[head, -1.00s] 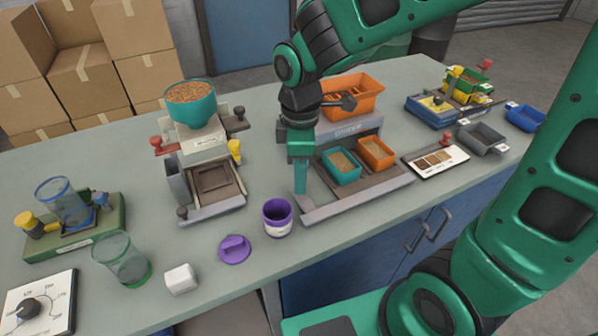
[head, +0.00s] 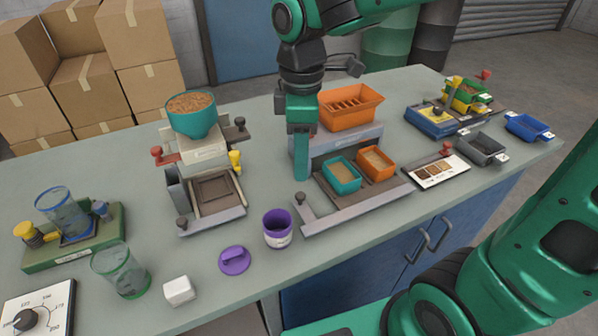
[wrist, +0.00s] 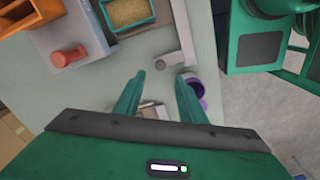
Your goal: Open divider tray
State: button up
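The divider (head: 344,141) stands mid-bench, a grey body with a slotted orange hopper (head: 352,106) on top. Its low grey tray (head: 347,210) extends at the front and carries a teal bin (head: 341,174) and an orange bin (head: 375,162), both holding grain. A small upright post (head: 301,200) stands at the tray's left front corner. My gripper (head: 301,172) points down above the tray's left side, beside the teal bin. In the wrist view my gripper (wrist: 158,88) has its fingers apart with nothing between them. The tray's bar (wrist: 184,32) and post end lie beyond the fingertips.
A purple cup (head: 278,231) stands close to the tray's left front, with a purple lid (head: 234,260) nearby. A machine with a teal grain hopper (head: 193,116) stands left. A sample card (head: 437,171) and grey bin (head: 480,148) lie right.

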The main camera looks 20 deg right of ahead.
jog(key=shift+r, duration=1.2)
jog(key=shift+d, duration=0.1)
jog(key=s+d+f+m, duration=0.1)
jog(key=s+d+m, duration=0.2)
jog(key=d+m, duration=0.45)
jog(key=s+d+f+m, duration=0.2)
jog(key=s+d+m, duration=0.15)
jog(key=d, duration=0.65)
jog(key=s+d+f+m, duration=0.3)
jog(key=s+d+m, duration=0.5)
jog(key=s+m, duration=0.1)
jog(key=shift+s+d+f+m, duration=0.15)
jog(key=shift+d+f+m, duration=0.2)
jog(key=shift+m, duration=0.15)
jog(key=shift+w+f, duration=0.25)
jog(key=shift+w, duration=0.4)
